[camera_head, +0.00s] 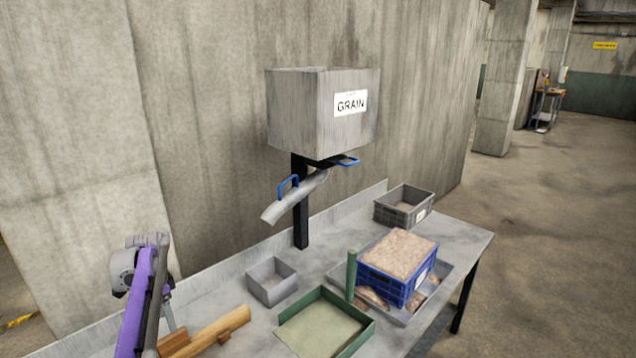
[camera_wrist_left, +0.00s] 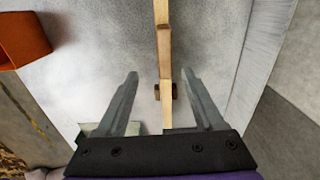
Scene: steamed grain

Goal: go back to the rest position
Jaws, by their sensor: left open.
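My left arm (camera_head: 140,300), purple and grey, is at the lower left of the head view, above the near left end of the table. In the left wrist view my left gripper (camera_wrist_left: 160,92) is open, its two grey fingers apart with nothing clamped. A long wooden tool (camera_head: 215,330) lies on the table beside the arm. A wooden bar, seemingly the same tool, runs between the fingers in the left wrist view (camera_wrist_left: 165,55), with gaps on both sides. My right gripper is not in view.
The metal table (camera_head: 450,245) holds a grey bin (camera_head: 272,281), a green-rimmed tray (camera_head: 357,337), a grain-filled blue crate (camera_head: 385,281) in a metal tray, and a grey crate (camera_head: 405,215). A grain hopper (camera_head: 310,110) stands above. An orange container (camera_wrist_left: 22,38) shows at upper left.

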